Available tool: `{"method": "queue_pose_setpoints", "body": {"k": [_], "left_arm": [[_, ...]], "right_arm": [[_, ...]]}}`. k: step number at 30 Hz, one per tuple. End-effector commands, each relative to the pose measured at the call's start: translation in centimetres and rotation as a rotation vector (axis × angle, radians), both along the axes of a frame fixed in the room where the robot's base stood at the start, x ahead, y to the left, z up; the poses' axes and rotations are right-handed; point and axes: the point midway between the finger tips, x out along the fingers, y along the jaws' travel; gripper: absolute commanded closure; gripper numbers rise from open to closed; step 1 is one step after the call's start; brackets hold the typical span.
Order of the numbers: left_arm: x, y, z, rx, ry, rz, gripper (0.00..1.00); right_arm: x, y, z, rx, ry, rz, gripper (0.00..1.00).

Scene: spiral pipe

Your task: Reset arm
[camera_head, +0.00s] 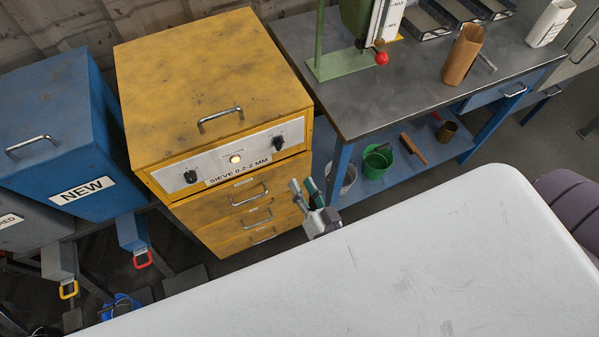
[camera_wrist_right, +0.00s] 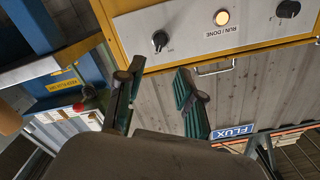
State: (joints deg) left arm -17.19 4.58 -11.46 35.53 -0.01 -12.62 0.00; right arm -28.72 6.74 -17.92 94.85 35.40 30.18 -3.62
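My right gripper (camera_head: 302,186) is in the middle of the head view, in front of the yellow sieve cabinet (camera_head: 210,85) and its drawers. In the right wrist view the right gripper (camera_wrist_right: 158,92) has its two dark green fingers apart, with nothing between them. The cabinet's front panel (camera_wrist_right: 185,30), with knobs and a lit lamp, shows beyond the fingertips. My left gripper is not in the head view.
A blue bin (camera_head: 60,130) marked NEW stands left of the cabinet. A grey-topped workbench (camera_head: 400,100) stands to the right, with a brown container (camera_head: 463,55) and a white one (camera_head: 550,23) on top. Its lower shelf holds a green bucket (camera_head: 377,162).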

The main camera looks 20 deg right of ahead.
Motion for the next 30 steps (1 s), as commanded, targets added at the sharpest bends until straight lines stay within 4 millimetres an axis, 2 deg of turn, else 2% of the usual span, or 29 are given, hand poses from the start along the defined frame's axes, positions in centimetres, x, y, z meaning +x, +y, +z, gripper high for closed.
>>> {"method": "queue_pose_setpoints", "body": {"k": [8,11,14,17,18,20,21,23,24,26,27,30], "left_arm": [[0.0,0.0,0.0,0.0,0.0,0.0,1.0],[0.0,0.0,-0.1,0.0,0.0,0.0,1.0],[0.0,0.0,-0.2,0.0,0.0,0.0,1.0],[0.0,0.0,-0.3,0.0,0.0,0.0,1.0],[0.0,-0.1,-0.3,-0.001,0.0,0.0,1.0],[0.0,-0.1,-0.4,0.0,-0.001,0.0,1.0],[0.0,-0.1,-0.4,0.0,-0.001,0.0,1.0],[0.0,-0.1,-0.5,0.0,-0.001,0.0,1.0],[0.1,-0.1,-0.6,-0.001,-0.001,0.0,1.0],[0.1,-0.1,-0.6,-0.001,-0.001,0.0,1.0],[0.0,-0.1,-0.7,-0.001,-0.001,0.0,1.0],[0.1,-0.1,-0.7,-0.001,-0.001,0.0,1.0]], "right_arm": [[0.0,0.0,-0.2,-0.003,0.005,0.002,0.64],[-0.2,0.2,-2.1,-0.033,0.047,0.022,0.64],[-1.1,0.5,-6.8,-0.101,0.157,0.073,0.64],[-3.2,0.5,-13.6,-0.201,0.325,0.147,0.64],[-4.4,0.4,-16.5,-0.243,0.401,0.18,0.64],[-6.5,-0.1,-20.6,-0.301,0.516,0.226,0.64],[-8.1,-0.5,-23.1,-0.337,0.594,0.255,0.64],[-10.9,-1.3,-26.8,-0.391,0.713,0.3,0.64],[-12.9,-2.0,-29.0,-0.423,0.794,0.328,0.64],[-16.1,-3.0,-32.0,-0.471,0.912,0.371,0.64],[-18.3,-3.7,-33.6,-0.5,0.99,0.397,0.64],[-23.3,-5.5,-36.6,-0.558,1.158,0.455,0.64]]}}
